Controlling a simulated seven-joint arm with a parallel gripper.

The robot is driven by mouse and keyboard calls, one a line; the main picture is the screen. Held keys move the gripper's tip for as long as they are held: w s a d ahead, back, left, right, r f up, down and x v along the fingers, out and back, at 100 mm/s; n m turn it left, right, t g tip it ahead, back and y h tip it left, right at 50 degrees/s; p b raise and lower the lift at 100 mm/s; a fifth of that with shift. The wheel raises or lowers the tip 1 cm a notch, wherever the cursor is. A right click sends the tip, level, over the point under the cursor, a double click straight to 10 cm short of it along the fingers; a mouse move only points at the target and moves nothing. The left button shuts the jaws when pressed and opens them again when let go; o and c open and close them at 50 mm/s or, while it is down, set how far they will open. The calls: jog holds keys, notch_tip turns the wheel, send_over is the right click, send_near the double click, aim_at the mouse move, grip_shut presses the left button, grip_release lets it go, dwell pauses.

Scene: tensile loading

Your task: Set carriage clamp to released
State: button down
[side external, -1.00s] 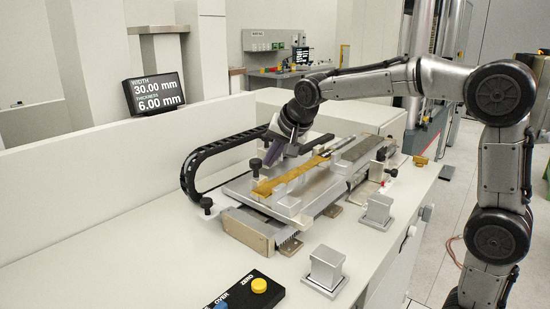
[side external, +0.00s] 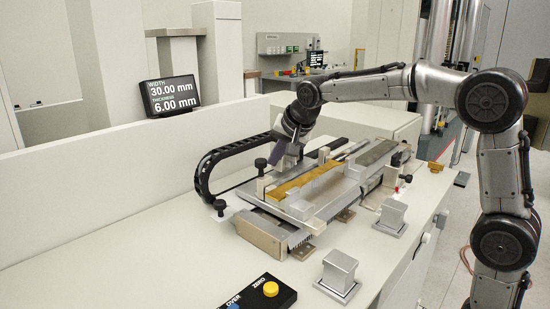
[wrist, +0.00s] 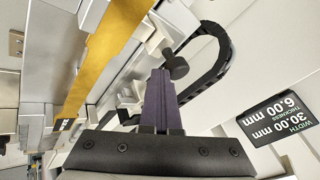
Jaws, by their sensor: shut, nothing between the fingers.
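A metal carriage fixture (side external: 312,211) stands on the bench and carries a gold flat strip (side external: 305,182). A black knob (side external: 261,163) stands on a post at its left end; a black knob also shows in the wrist view (wrist: 176,66). I cannot tell for certain which part is the carriage clamp, or its setting. My gripper (side external: 281,163) points down over the left end of the fixture, close to the knob. In the wrist view its purple fingers (wrist: 158,73) are together and empty, with their tips just beside the knob. Contact cannot be told.
A black cable chain (side external: 205,165) curves behind the fixture. A display (side external: 173,97) reads 30.00 and 6.00 mm. The front left bench is clear.

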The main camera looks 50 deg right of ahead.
jog(key=s, duration=0.1)
jog(key=s+d, duration=0.1)
jog(key=s+r, duration=0.1)
jog(key=s, duration=0.1)
jog(key=shift+d, duration=0.35)
jog(key=v, duration=0.9)
jog(key=shift+s+a, duration=0.15)
jog(key=s+a+n, duration=0.2)
jog(key=s+a, duration=0.1)
jog(key=s, duration=0.8)
jog(key=s+a+f+n+g+y, duration=0.1)
jog(key=s+a+f+n, duration=0.2)
jog(key=s+f+n, duration=0.6)
jog(key=s+f, duration=0.5)
jog(key=f, duration=0.1)
jog(key=shift+f, duration=0.35)
